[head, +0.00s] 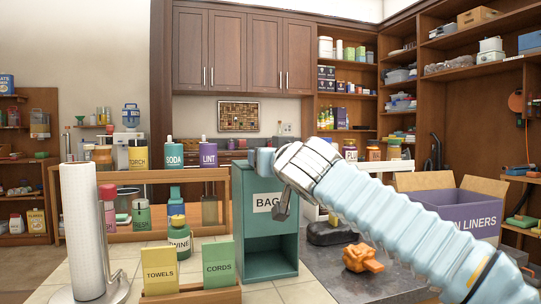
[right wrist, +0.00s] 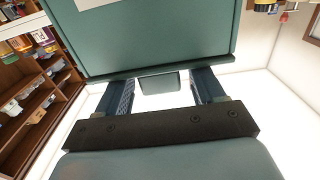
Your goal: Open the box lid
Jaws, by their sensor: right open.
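A teal box labelled "BAGS" (head: 262,205) stands upright on the counter in the middle of the head view, with an open recess low in its front. My right arm comes in from the right, and my right gripper (head: 283,203) is in front of the box's upper right part. In the right wrist view a teal box face (right wrist: 150,40) fills the top. A small teal tab (right wrist: 158,83) sticks out at its edge, between the two fingers of my open right gripper (right wrist: 163,88); contact cannot be told. My left gripper is not in view.
A purple box with raised cardboard flaps (head: 450,205) stands at the right. An orange object (head: 362,258) and a black object (head: 330,233) lie on the dark counter. A paper towel roll (head: 83,225), a "TOWELS" card (head: 160,270) and a "CORDS" card (head: 218,264) stand at the left front.

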